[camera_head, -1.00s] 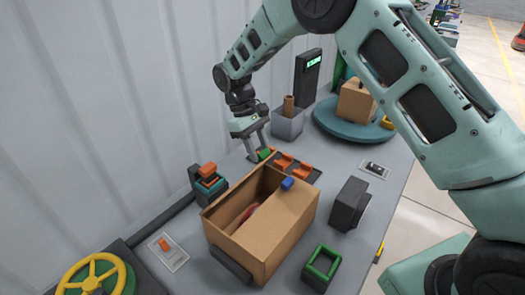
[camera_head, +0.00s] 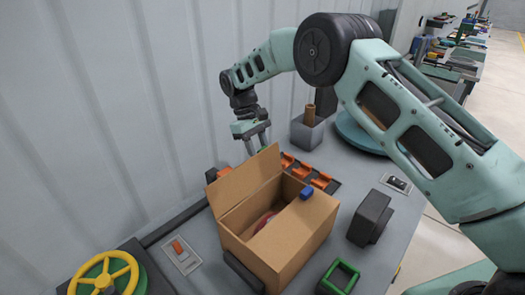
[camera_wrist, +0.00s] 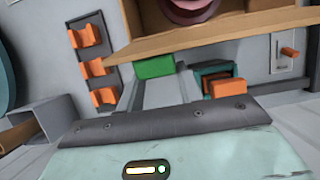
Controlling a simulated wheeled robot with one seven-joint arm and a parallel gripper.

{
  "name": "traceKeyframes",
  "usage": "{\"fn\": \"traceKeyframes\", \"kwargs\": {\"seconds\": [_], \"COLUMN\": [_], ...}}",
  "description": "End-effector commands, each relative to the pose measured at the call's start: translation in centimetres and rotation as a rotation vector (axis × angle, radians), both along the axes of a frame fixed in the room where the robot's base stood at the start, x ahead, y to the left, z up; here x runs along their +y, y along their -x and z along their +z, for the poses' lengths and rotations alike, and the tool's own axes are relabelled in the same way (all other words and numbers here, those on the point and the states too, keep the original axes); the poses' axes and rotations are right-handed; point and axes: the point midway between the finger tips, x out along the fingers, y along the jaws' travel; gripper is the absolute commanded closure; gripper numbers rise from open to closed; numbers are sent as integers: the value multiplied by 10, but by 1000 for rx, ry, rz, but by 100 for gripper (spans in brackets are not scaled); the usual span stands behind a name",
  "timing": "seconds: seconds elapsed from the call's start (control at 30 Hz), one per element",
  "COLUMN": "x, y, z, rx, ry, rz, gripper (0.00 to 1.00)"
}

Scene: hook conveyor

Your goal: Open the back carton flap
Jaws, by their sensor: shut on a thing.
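The open-topped brown carton (camera_head: 290,240) stands on the bench in the head view. Its back flap (camera_head: 245,183) is raised and leans outward above the back edge. A round reddish thing (camera_head: 263,220) lies inside. My gripper (camera_head: 257,145) is behind the flap's upper edge, its tips partly hidden there. In the wrist view my gripper (camera_wrist: 160,76) is shut on a green tab (camera_wrist: 154,67) beside the flap's edge (camera_wrist: 215,35). The opposite flap lies across the carton's right part with a blue tab (camera_head: 306,193) on it.
Orange holders (camera_head: 303,170) stand behind the carton. A dark block (camera_head: 370,218) and a green-rimmed holder (camera_head: 340,275) stand to its right and front. A yellow handwheel (camera_head: 103,277) is at lower left. The wall is close behind my gripper.

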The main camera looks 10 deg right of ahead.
Motion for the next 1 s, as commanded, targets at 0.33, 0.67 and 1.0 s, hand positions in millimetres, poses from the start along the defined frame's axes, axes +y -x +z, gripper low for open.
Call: {"fn": "traceKeyframes", "kwargs": {"seconds": [0.33,0.67,1.0], "x": [4,3,3], "y": [-1,-1,-2], "z": [-11,-12,-8], "rx": [10,13,8], "ry": [0,1,2], "rz": [1,0,0], "gripper": [100,100,42]}}
